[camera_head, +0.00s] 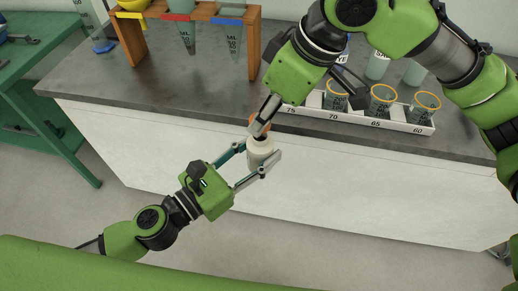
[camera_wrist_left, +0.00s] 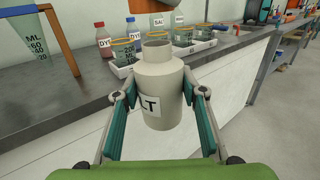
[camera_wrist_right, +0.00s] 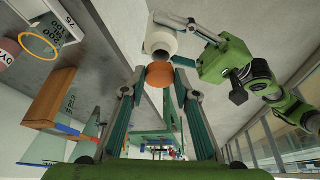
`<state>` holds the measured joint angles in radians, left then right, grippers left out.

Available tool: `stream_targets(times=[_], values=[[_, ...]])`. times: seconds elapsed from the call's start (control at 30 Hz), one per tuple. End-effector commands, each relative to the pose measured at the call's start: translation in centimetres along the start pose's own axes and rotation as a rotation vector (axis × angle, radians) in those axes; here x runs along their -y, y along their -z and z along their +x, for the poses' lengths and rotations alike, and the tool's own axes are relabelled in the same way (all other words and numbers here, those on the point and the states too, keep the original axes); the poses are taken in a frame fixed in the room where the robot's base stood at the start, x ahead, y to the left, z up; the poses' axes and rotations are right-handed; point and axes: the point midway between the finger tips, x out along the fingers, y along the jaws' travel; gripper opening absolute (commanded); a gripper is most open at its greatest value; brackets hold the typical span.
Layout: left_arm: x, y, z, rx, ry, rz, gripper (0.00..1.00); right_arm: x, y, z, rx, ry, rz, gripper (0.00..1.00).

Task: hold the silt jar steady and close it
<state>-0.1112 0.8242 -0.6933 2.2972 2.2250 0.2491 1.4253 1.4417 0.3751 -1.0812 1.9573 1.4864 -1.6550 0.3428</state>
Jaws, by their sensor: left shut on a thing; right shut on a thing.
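The silt jar (camera_head: 259,153) is a pale, upright bottle held in front of the bench. My left gripper (camera_head: 258,158) is shut around its body. In the left wrist view the jar (camera_wrist_left: 158,85) shows an open neck and a partly hidden label ending in "LT". My right gripper (camera_wrist_right: 157,84) is shut on an orange lid (camera_wrist_right: 160,74). In the head view the lid (camera_head: 259,122) is partly hidden by the right fingers, above the jar. In the right wrist view the jar's mouth (camera_wrist_right: 160,46) is beside the lid; the lid is not seated on it.
A white tray (camera_head: 350,118) with orange-rimmed beakers and number labels stands along the bench edge, close to my right gripper. A wooden rack (camera_head: 253,50) with hanging cones stands at the back left. The grey bench top (camera_head: 100,85) is bare at left; a green table (camera_head: 40,60) stands beyond it.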

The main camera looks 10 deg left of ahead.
Motion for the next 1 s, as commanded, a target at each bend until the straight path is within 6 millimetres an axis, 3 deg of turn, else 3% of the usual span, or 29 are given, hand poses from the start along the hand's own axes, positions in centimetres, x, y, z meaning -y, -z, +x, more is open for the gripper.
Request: stream_targets(times=[0.17, 1.0], values=[[0.00, -0.06, 0.01, 0.001, 0.000, 0.000, 0.00, 0.02, -0.43, 0.96, 0.001, 0.000, -0.001, 0.20], [0.00, -0.05, 0.01, 0.001, 0.000, 0.000, 0.00, -0.02, -0.56, 1.03, -0.003, 0.025, 0.010, 0.20]])
